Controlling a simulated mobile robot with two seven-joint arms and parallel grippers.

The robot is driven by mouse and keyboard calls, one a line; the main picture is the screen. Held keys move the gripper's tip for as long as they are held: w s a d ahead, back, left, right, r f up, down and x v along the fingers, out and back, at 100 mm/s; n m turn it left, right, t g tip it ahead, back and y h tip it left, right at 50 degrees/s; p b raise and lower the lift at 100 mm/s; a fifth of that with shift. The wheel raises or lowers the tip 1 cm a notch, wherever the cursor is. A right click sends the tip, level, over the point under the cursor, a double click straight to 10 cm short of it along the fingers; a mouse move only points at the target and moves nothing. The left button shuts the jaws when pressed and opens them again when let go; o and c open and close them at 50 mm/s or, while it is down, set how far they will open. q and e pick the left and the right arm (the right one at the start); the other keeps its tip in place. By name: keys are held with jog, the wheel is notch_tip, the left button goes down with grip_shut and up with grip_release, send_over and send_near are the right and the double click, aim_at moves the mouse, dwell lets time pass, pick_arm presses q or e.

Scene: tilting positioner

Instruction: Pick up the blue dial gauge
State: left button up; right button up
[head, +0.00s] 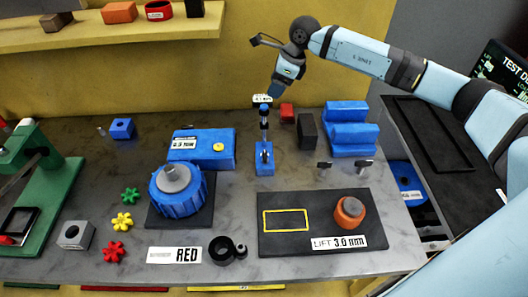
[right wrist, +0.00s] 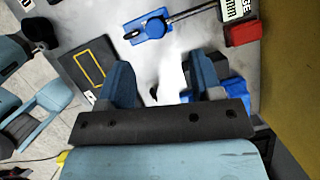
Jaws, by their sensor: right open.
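The blue dial gauge stands upright on the grey bench in the head view, with a blue base block (head: 264,158), a dark post and a small labelled display at its top. The right wrist view shows its blue base (right wrist: 151,27), the rod and part of the display, cut off by the top edge. My right gripper (head: 274,92) is above and slightly right of the gauge's top, fingers pointing down. In the right wrist view its jaws (right wrist: 162,70) are open and empty, apart from the gauge. My left gripper is not in view.
A red block (head: 286,112), a dark block (head: 307,131) and a blue stepped block (head: 350,133) stand right of the gauge. A blue box (head: 202,148) and a blue round fixture (head: 178,190) are left. A dark plate (head: 295,243) lies in front.

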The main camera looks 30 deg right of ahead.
aim_at(264, 106)
jog(key=x, duration=0.4)
jog(key=shift+p, duration=0.3)
jog(key=p+x, duration=0.1)
jog(key=x, duration=0.1)
jog(key=p+x, duration=0.1)
jog(key=x, duration=0.1)
jog(key=shift+s+a+f, duration=0.1)
jog(key=shift+a+f, duration=0.2)
jog(key=shift+a, duration=0.1)
jog(key=shift+f, duration=0.2)
grip_shut()
jog(key=shift+r, duration=0.15)
